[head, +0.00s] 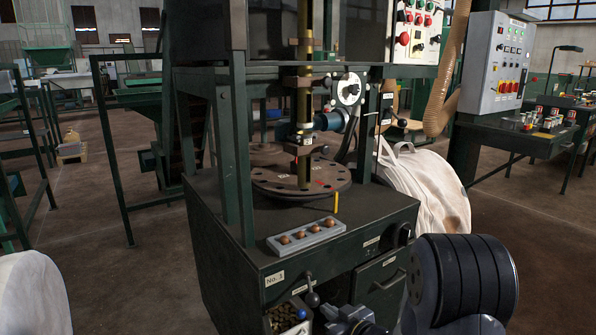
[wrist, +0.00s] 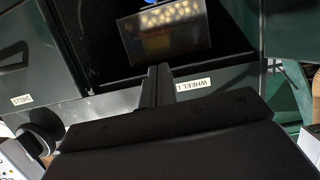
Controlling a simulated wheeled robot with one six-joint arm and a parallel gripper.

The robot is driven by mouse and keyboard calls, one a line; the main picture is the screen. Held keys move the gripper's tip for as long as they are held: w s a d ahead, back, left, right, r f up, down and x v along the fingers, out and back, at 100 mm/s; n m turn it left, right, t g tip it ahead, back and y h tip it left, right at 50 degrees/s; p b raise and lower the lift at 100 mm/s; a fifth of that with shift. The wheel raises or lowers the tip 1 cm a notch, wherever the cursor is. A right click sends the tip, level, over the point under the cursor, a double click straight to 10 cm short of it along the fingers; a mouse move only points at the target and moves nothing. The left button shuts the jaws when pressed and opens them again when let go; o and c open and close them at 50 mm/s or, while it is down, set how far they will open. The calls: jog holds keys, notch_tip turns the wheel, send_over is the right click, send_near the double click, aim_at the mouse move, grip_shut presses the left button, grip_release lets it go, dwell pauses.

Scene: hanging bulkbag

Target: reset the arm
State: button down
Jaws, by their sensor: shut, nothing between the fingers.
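My gripper (wrist: 157,72) shows in the wrist view with its two dark fingers together and nothing between them. The fingers point at a dark recess in a green machine, below a bin with a shiny dark front (wrist: 165,40). I cannot tell whether they touch anything. In the head view, part of my arm (head: 462,278) fills the lower right, in front of the green machine (head: 330,262). The fingertips cannot be made out there.
The machine carries a round turntable (head: 300,180) and a grey tray (head: 307,237) with several brown balls. An open bin (head: 287,316) sits low at its front. A white bulk bag (head: 425,190) stands behind right. Bare floor (head: 520,240) lies to the right.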

jog(key=d+f+m+g+h, duration=0.3)
jog(key=d+f+m+h, duration=0.6)
jog(key=d+f+m, duration=0.2)
jog(key=shift+d+f+m+g, duration=0.3)
jog(key=shift+d+m, duration=0.3)
jog(key=shift+d, duration=0.65)
jog(key=shift+r, duration=0.1)
